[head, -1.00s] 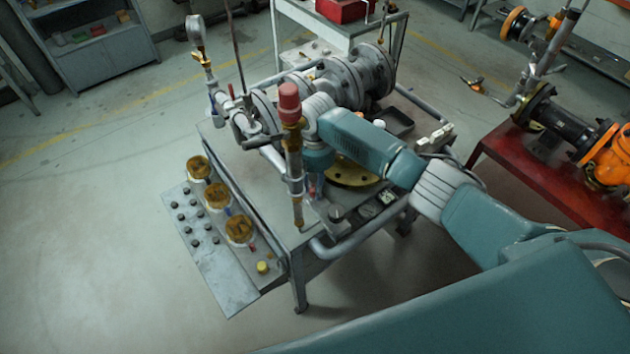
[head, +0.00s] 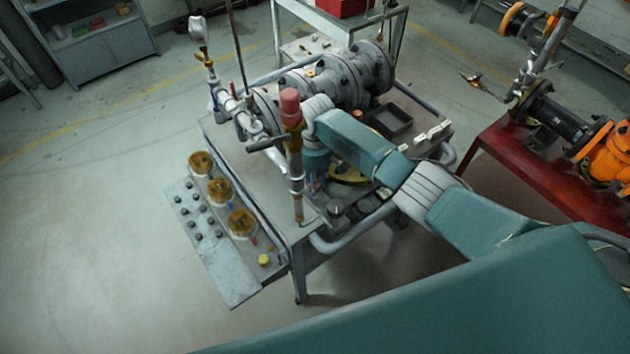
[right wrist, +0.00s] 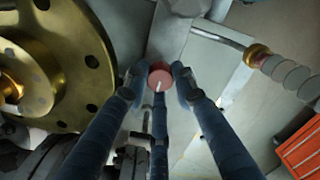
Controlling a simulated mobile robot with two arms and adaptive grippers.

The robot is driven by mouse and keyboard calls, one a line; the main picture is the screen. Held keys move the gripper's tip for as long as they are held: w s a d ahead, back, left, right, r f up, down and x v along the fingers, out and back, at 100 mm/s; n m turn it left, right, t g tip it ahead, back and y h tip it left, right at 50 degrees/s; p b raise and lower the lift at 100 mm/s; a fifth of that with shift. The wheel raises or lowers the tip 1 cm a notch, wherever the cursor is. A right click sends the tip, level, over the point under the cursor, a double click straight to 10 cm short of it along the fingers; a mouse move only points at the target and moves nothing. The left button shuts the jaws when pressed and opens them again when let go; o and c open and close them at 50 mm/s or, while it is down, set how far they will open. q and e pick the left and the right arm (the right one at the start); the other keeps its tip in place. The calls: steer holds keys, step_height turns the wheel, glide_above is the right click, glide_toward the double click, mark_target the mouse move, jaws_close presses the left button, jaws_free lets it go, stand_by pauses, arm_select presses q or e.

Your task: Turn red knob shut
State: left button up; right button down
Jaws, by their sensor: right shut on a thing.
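In the right wrist view, the red knob (right wrist: 160,76) is small and round with a white line on its face. It sits between the dark fingers of my right gripper (right wrist: 159,82), which are closed on its sides. In the head view, my right gripper (head: 317,183) points down over the cart, behind a brass upright pipe (head: 296,170). The small knob is hidden there. A larger red cap (head: 290,104) tops that pipe, beside my wrist and apart from the fingers. My left gripper is not in view.
A brass flange (right wrist: 75,55) lies left of the fingers. The grey cart (head: 230,150) carries large pipework (head: 345,75), a pressure gauge (head: 198,27) and a black tray (head: 390,120). A red table (head: 510,165) with an orange valve stands at right.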

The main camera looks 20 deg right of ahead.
steer(key=shift+w, duration=0.1)
steer(key=c, duration=1.4)
jaws_free()
steer(key=shift+r, duration=0.1)
step_height(320, 180, up, 12)
